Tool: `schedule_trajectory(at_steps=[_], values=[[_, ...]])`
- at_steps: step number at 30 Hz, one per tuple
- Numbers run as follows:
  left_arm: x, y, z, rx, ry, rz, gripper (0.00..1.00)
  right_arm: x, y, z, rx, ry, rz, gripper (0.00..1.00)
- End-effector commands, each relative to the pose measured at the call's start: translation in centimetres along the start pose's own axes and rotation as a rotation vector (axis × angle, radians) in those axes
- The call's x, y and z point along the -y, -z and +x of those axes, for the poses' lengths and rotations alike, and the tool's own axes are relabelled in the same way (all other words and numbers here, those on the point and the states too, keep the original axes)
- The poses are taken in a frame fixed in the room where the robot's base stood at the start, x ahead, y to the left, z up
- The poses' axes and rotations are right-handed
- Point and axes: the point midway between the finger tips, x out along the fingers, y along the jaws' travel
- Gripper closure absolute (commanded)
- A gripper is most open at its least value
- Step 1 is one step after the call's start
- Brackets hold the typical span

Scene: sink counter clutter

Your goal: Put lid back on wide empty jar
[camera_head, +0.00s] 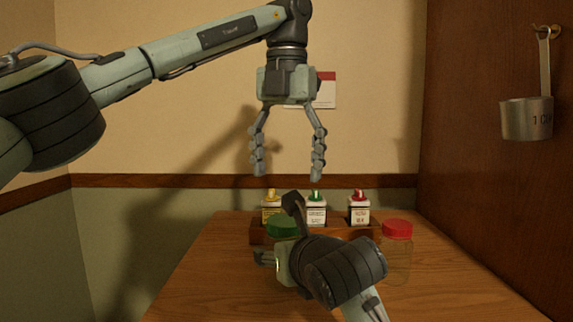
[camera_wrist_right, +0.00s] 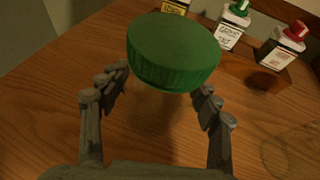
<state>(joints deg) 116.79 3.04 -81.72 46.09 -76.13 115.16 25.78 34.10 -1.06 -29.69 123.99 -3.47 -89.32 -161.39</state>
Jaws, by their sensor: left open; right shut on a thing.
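A wide green lid (camera_head: 283,226) sits level, left of centre over the counter; in the right wrist view the green lid (camera_wrist_right: 173,52) shows its top and ribbed side. My right gripper's fingertips (camera_wrist_right: 163,84) lie either side, by the lid's lower edge. My left gripper (camera_head: 289,172) hangs above, pointing down, open and empty.
A clear jar with a red lid (camera_head: 397,230) stands to the right. A wooden rack (camera_head: 257,232) behind holds several bottles, including a red-topped one (camera_head: 359,208). A measuring cup (camera_head: 527,118) hangs on the right wall. The counter's front left (camera_head: 205,285) is clear.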

Motion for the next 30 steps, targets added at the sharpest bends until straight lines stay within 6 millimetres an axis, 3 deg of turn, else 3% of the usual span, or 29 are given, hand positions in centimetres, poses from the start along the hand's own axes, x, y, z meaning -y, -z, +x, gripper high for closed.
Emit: schedule_trajectory(at_steps=[11,24,30], values=[[-0.1,0.0,0.6,-0.002,0.001,0.003,0.26,0.0,0.0,0.0,0.0,0.0,0.0,1.0],[-0.1,0.0,6.8,-0.001,0.0,0.002,0.26,0.0,0.0,0.0,0.0,0.0,0.0,1.0],[-0.1,0.0,8.0,0.0,0.0,0.002,0.26,0.0,0.0,0.0,0.0,0.0,0.0,1.0]])
